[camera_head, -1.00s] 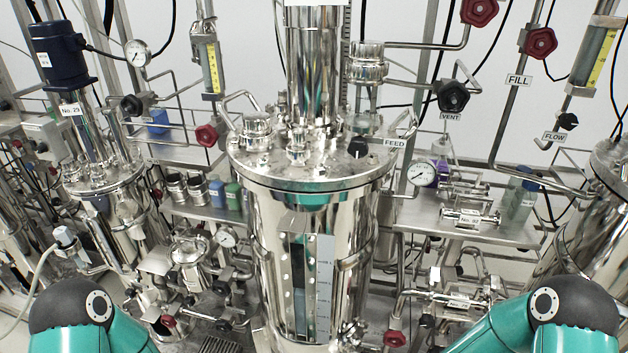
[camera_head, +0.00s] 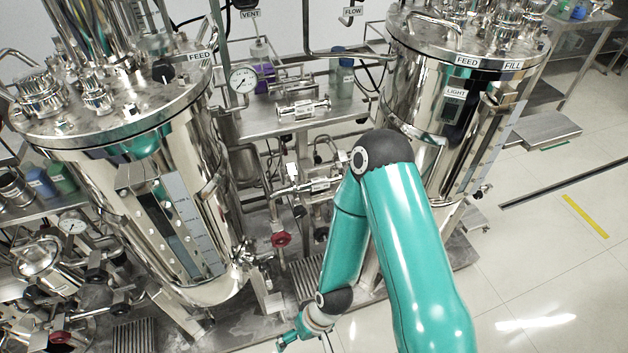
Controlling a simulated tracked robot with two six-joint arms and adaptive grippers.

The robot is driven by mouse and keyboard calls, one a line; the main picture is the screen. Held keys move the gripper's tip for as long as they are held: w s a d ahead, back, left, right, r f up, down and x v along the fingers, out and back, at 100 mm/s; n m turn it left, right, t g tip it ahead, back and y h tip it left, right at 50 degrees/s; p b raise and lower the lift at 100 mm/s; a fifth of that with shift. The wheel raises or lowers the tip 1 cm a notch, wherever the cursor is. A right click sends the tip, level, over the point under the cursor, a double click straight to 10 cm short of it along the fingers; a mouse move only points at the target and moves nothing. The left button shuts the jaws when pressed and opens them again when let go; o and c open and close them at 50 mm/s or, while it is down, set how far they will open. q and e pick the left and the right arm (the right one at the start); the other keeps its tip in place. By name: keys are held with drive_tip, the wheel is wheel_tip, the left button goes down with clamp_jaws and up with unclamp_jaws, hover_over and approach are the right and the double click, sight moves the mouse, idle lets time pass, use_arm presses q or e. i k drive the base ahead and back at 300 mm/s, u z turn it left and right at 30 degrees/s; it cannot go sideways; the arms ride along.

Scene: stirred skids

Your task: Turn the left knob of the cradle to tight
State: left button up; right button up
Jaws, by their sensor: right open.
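I cannot tell for sure which fitting is the cradle. A small steel holder with a cylinder and a label (camera_head: 302,108) lies on the steel shelf between the two large vessels, and any knobs on it are too small to make out. My right gripper (camera_head: 284,343) is at the bottom edge, partly cut off by the frame. It is open, with nothing seen in it, low in front of the skid and well apart from the shelf. My left gripper is not in view.
A large steel vessel (camera_head: 178,215) stands at left and another (camera_head: 425,105) at right, partly behind my right arm. A gauge (camera_head: 243,79) and a grey-blue bottle (camera_head: 342,75) flank the holder. A red valve handle (camera_head: 280,240) sits lower. Open floor (camera_head: 545,270) lies at right.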

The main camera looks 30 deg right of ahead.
sight(300, 211)
drive_tip(key=z, duration=1.8)
drive_tip(key=i, duration=0.1)
drive_tip(key=u, duration=2.65)
drive_tip(key=k, duration=0.55)
drive_tip(key=z, duration=0.75)
